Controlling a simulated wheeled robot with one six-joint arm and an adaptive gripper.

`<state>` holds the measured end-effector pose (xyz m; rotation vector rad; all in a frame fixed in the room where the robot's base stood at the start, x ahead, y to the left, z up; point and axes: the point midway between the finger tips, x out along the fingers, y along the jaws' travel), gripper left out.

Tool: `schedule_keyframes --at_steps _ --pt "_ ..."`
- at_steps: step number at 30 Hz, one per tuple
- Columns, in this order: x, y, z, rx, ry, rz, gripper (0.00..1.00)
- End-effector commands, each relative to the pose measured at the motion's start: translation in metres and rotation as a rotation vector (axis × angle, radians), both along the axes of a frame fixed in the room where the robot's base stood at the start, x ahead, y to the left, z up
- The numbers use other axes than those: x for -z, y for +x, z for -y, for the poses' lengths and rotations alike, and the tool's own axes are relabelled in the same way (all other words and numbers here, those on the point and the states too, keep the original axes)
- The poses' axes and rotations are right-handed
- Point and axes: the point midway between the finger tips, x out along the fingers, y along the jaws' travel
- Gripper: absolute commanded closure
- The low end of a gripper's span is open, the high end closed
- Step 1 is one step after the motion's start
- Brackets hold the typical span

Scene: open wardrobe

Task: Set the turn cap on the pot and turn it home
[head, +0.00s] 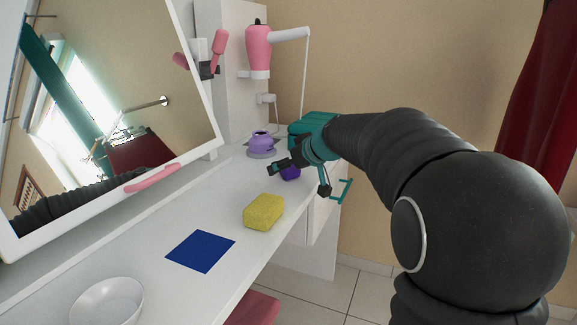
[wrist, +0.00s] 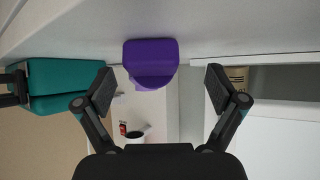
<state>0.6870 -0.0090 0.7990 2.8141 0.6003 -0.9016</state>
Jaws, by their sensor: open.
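The dark purple turn cap (head: 290,173) is near the table's right edge, partly hidden by my gripper (head: 301,177) in the head view. In the wrist view the cap (wrist: 151,60) shows as a rounded block with a raised grip, ahead of and between the spread fingers of my gripper (wrist: 160,88). The fingers are open, with a visible gap on both sides of the cap. The light purple pot (head: 262,145) stands behind it, to the upper left, with a dark opening on top.
A yellow sponge-like block (head: 264,211), a blue square (head: 200,251) and a white bowl (head: 107,302) are on the white table. A large mirror (head: 110,120) leans along the left. A pink hair dryer (head: 258,47) hangs behind. A teal box-like thing (wrist: 65,82) is left in the wrist view.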

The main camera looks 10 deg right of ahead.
Motion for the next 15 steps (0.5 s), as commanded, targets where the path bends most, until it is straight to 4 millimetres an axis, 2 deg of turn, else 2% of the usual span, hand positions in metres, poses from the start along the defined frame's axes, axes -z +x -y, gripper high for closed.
schedule_keyframes --at_steps 15 --pt "-0.029 -0.011 0.005 0.001 0.000 0.001 0.05"
